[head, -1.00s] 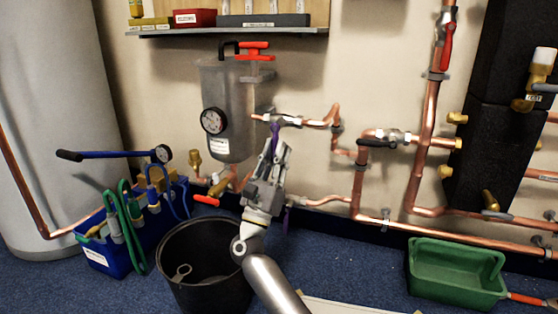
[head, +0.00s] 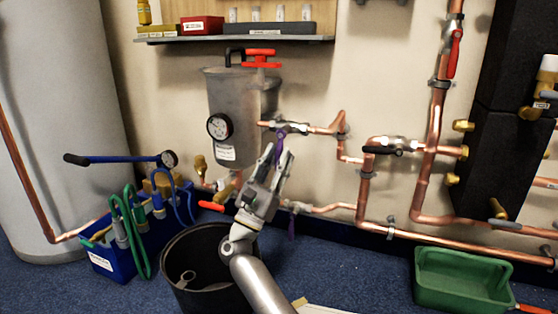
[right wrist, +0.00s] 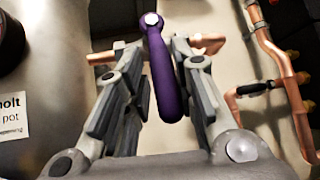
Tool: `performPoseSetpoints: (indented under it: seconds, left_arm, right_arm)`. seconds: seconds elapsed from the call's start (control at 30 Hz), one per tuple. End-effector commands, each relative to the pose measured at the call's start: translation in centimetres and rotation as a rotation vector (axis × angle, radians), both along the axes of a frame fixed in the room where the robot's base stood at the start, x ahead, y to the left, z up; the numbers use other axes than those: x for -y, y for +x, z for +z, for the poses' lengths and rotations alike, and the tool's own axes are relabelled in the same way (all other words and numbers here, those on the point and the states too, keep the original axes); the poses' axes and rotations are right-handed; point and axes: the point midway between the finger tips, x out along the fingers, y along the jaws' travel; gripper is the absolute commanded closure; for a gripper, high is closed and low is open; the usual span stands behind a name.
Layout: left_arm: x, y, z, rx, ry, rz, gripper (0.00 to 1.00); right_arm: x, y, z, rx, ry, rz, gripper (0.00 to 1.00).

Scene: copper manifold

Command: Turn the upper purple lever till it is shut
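The upper purple lever (head: 280,138) hangs down from its valve on the short copper pipe right of the grey pot. In the right wrist view the lever (right wrist: 165,75) points down, tilted slightly, between my right gripper's two fingers. My right gripper (head: 276,156) comes up from below. Its fingers are open around the lever, with a visible gap on both sides. The lever's lower part is hidden behind the gripper in the head view. A lower purple lever (head: 292,224) hangs on the pipe beneath, partly behind the gripper. My left gripper is not in view.
The grey pot (head: 240,125) with a gauge stands close left of the valve. A black bucket (head: 205,268) is below my right arm. A black-handled valve (head: 383,150) and copper pipes are to the right. A green tray (head: 462,280) lies on the floor.

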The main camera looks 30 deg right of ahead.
Motion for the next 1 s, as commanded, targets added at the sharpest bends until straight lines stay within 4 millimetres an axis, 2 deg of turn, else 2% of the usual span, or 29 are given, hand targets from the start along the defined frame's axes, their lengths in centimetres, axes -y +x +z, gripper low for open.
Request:
performPoseSetpoints:
  seconds: [0.1,0.37,0.47,0.57,0.8,1.0]
  left_arm:
    - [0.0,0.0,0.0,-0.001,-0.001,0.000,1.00]
    - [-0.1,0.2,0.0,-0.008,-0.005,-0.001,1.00]
    - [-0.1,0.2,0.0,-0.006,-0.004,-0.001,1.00]
    - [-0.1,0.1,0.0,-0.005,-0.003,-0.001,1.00]
    - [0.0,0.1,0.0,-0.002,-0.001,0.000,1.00]
    - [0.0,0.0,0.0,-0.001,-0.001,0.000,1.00]
  right_arm:
    - [0.0,0.0,0.0,-0.002,-0.002,-0.001,0.62]
    - [0.0,-0.1,0.1,-0.002,-0.004,-0.005,0.62]
    - [0.1,-0.1,0.7,0.000,-0.003,-0.006,0.62]
    - [0.0,-0.1,2.1,0.002,-0.003,-0.005,0.62]
    - [0.0,0.0,6.9,0.002,-0.001,-0.003,0.62]
    - [-0.1,0.1,9.4,-0.001,-0.001,-0.001,0.62]
